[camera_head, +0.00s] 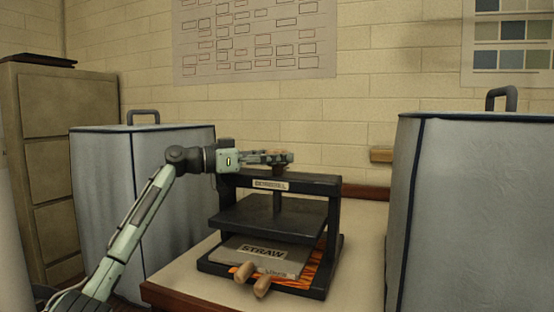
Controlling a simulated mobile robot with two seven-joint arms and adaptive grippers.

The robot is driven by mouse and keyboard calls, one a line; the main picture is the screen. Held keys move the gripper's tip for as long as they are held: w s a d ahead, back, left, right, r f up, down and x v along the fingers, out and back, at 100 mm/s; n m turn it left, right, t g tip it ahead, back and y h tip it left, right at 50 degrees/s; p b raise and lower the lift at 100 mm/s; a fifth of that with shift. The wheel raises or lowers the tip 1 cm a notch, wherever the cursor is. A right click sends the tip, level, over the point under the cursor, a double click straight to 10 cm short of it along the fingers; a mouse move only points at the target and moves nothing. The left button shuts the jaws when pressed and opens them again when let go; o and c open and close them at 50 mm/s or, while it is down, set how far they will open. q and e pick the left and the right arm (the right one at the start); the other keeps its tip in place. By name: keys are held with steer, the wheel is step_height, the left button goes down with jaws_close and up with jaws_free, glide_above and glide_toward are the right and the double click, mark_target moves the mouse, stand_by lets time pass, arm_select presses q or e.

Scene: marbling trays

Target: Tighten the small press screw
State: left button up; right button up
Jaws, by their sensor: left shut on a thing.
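The small press (334,215) is a dark frame standing on the table, with a pale label on its top beam. Its screw (277,204) runs down from the beam to a dark pressing plate (262,218). The plate hangs raised, with a gap above a grey board marked STRAW (240,246). Orange marbled material shows under the board. My left gripper (284,157) reaches in level from the left, above the beam, and is shut on the top of the screw. The fingers partly hide the screw's top. My right gripper is out of view.
Two wooden handles (261,286) stick out at the press's front. Large grey covered boxes stand left (90,165) and right (470,200) of the press. A wooden block (381,155) sits behind. The pale tabletop (355,270) is clear right of the press.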

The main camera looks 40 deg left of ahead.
arm_select(q)
steer(key=shift+f, duration=0.1)
steer(key=o, duration=1.2)
steer(key=v, duration=1.2)
